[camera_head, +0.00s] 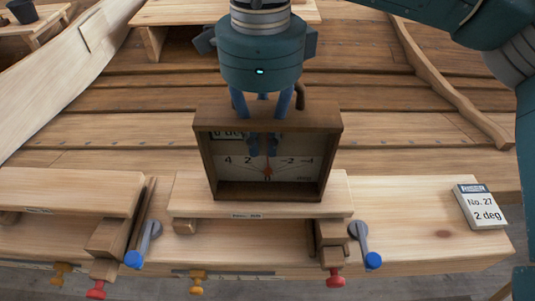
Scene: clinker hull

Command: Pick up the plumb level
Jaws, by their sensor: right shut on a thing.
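The plumb level (202,165) is a brown wooden box frame with a pale dial, numbers on it and a red-hubbed pointer near 0. It stands upright on, or just above, the middle pale plank (330,196); I cannot tell if it touches. My right gripper (263,147) comes down from above, its blue fingertips showing in front of the dial inside the frame. It is shut on the plumb level. The gripper hides part of the frame's top and the dial's upper part. My left gripper is not in view.
A pale bench (430,240) carries the planks, with blue-ended levers (372,260) and red and orange knobs along its front. A card reading "No. 27, 2 deg" (481,206) lies at the right. Another plank (70,190) is at the left. Wooden hull planking fills the back.

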